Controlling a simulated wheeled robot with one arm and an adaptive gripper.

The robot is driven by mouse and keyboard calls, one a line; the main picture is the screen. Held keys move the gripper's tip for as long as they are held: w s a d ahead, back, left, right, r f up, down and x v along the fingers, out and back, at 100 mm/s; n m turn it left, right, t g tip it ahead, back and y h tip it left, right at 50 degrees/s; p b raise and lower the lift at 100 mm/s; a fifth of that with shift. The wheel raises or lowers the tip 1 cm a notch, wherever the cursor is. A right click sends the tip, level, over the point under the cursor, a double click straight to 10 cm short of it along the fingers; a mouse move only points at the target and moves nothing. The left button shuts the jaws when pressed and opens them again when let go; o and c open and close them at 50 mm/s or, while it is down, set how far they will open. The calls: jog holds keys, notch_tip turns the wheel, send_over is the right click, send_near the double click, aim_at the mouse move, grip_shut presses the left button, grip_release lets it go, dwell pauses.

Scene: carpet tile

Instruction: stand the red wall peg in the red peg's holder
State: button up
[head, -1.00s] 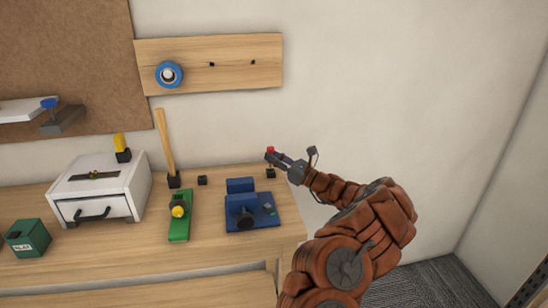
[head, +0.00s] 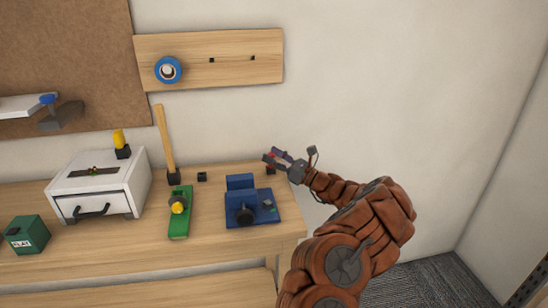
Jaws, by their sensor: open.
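My gripper (head: 273,155) is above the bench's right rear corner, with its fingers spread open. A small patch of red, the red wall peg (head: 274,154), shows between or just behind the fingers. Most of the peg is hidden by them. A small dark block (head: 270,171) stands on the bench right below the fingers, in line with the peg, and looks like its holder. I cannot tell how deep the peg sits in it or whether a finger still touches it.
Another small dark block (head: 202,177) stands further left. A blue vise-like fixture (head: 252,215), a green tool base (head: 180,225), an upright wooden handle (head: 165,140) and a white drawer box (head: 100,185) share the bench. The wall board (head: 225,75) holds a blue roll (head: 168,69).

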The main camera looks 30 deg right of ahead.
jog(key=shift+s+f, duration=0.1)
jog(key=shift+f, duration=0.1)
jog(key=v, duration=1.1)
jog(key=shift+s+d, duration=0.2)
jog(key=shift+s, duration=0.15)
